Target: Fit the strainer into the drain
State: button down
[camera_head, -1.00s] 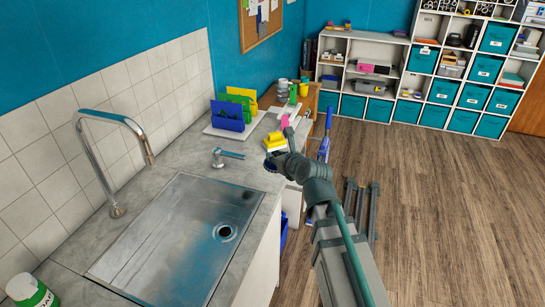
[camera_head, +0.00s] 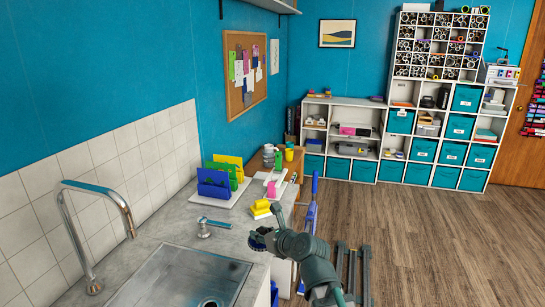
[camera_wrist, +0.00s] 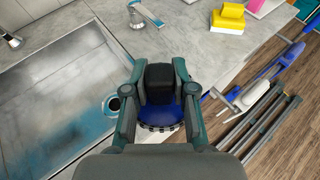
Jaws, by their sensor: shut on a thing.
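My gripper (camera_head: 264,238) is shut and held above the counter's front edge, to the right of the sink. In the wrist view its two fingers (camera_wrist: 159,74) close on a black block, with a blue round piece with a dark notched rim beneath it; I take this to be the strainer (camera_wrist: 165,113). The strainer also shows as a dark blue shape (camera_head: 256,242) in the head view. The drain (camera_wrist: 113,104) is a dark round hole in the metal sink, left of the strainer in the wrist view and apart from it. My gripper partly hides the strainer.
The metal sink (camera_head: 170,280) is cut off at the bottom of the head view. A curved faucet (camera_head: 128,217) and a small tap (camera_head: 205,226) stand by it. A yellow sponge (camera_head: 260,207) and blue holder (camera_head: 213,184) sit farther back. A blue-handled tool (camera_head: 312,205) stands beside the counter.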

aim_at(261, 248)
jog(key=s+f+n+g+y, duration=0.1)
jog(key=s+a+f+n+g+y, duration=0.1)
jog(key=f, duration=0.1)
jog(key=shift+s, duration=0.4)
jog(key=s+d+f, duration=0.1)
jog(key=d+f, duration=0.2)
jog(key=d, duration=0.4)
jog(key=s+d+f, duration=0.2)
jog(key=d+f, duration=0.2)
jog(key=d, duration=0.3)
jog(key=s+d+f+n+g, duration=0.1)
jog(key=d+f, duration=0.3)
jog(key=d, duration=0.4)
jog(key=shift+s+y, duration=0.4)
jog(key=shift+s, duration=0.05)
jog(key=shift+a, duration=0.1)
